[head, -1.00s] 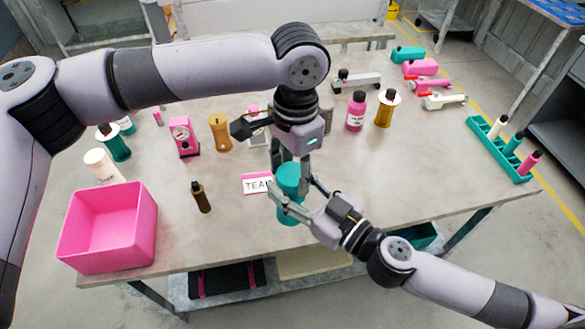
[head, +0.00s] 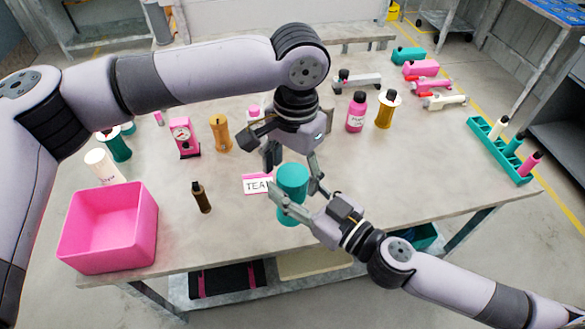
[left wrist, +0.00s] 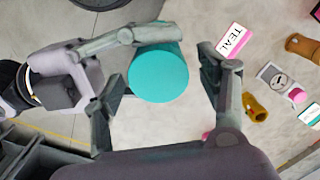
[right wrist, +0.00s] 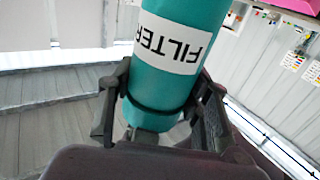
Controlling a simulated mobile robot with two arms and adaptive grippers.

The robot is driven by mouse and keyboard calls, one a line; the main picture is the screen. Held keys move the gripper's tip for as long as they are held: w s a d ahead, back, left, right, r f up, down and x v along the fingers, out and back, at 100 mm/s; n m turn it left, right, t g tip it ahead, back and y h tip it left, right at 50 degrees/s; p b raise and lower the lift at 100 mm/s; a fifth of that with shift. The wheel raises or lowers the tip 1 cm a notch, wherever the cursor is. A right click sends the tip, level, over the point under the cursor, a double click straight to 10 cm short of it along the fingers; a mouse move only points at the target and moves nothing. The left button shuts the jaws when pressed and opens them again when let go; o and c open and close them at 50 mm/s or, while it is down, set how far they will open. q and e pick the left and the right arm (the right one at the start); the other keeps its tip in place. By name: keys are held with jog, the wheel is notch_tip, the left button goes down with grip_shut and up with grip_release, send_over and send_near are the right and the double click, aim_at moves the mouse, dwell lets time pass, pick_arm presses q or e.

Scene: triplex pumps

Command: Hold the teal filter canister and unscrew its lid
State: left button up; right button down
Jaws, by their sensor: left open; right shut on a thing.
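The teal filter canister (head: 291,207) stands upright near the front middle of the table, with its teal lid (head: 292,177) on top. My right gripper (head: 294,200) is shut around the canister body from the front right. The right wrist view shows its fingers on both sides of the teal body, below the white FILTER label (right wrist: 168,44). My left gripper (head: 292,168) is open above the canister. In the left wrist view its fingers (left wrist: 160,85) are spread to either side of the round lid (left wrist: 158,74), with gaps visible.
A TEAL card (head: 257,184) lies left of the canister. A dark brown bottle (head: 201,197) and a pink bin (head: 108,228) are further left. The front right tabletop is clear.

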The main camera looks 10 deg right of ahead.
pick_arm(q)
jog(key=shift+r, duration=0.1)
notch_tip(320, 180, up, 4)
jog(key=shift+d+r, duration=0.1)
jog(key=shift+r, duration=0.05)
jog(key=shift+c, duration=0.2)
notch_tip(320, 180, up, 2)
jog(key=shift+r+m, duration=0.15)
jog(key=shift+m, duration=0.95)
jog(key=shift+r+m, duration=0.35)
jog(key=shift+m, duration=0.25)
notch_tip(320, 180, down, 8)
jog(key=shift+r, duration=0.2)
